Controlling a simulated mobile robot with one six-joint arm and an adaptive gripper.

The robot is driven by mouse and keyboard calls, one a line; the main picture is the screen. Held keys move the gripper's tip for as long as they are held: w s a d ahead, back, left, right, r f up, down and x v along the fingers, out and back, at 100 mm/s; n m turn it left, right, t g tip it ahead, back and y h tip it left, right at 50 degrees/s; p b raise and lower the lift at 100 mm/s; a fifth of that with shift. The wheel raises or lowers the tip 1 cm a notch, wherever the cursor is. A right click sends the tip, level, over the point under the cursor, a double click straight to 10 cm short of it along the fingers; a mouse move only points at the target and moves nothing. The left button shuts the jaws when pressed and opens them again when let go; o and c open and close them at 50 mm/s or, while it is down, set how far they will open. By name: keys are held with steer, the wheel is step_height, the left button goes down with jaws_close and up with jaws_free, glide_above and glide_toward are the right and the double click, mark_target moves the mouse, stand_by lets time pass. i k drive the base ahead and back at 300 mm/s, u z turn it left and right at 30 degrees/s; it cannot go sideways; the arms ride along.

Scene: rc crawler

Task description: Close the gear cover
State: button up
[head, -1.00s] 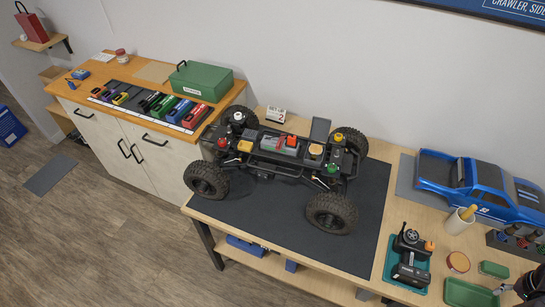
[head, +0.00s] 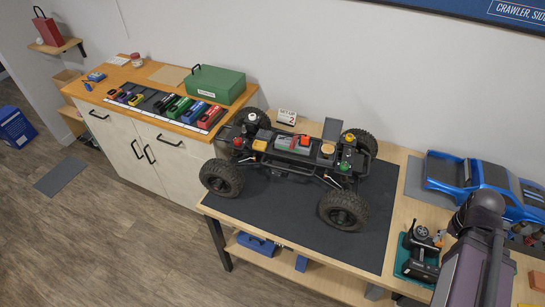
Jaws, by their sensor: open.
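The RC crawler chassis (head: 295,148) stands on its wheels on a dark mat (head: 285,215), without its body shell. A flat dark panel (head: 331,128) stands raised at its far side, towards the right end; it looks like the gear cover standing open, but its hinge is too small to make out. A round tan part (head: 327,150) shows on the chassis just in front of this panel. My arm shows at the lower right, well apart from the crawler. My gripper is not in view.
A blue truck body (head: 480,180) lies at the right behind my arm. A teal tray (head: 412,262) with a radio controller stands on the bench's right part. A small SET-UP 2 sign (head: 287,117) stands behind the crawler. The mat in front of the crawler is clear.

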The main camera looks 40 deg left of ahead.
mark_target(332, 128)
steer(key=u, duration=1.35)
steer(key=k, duration=0.95)
steer(key=i, duration=0.75)
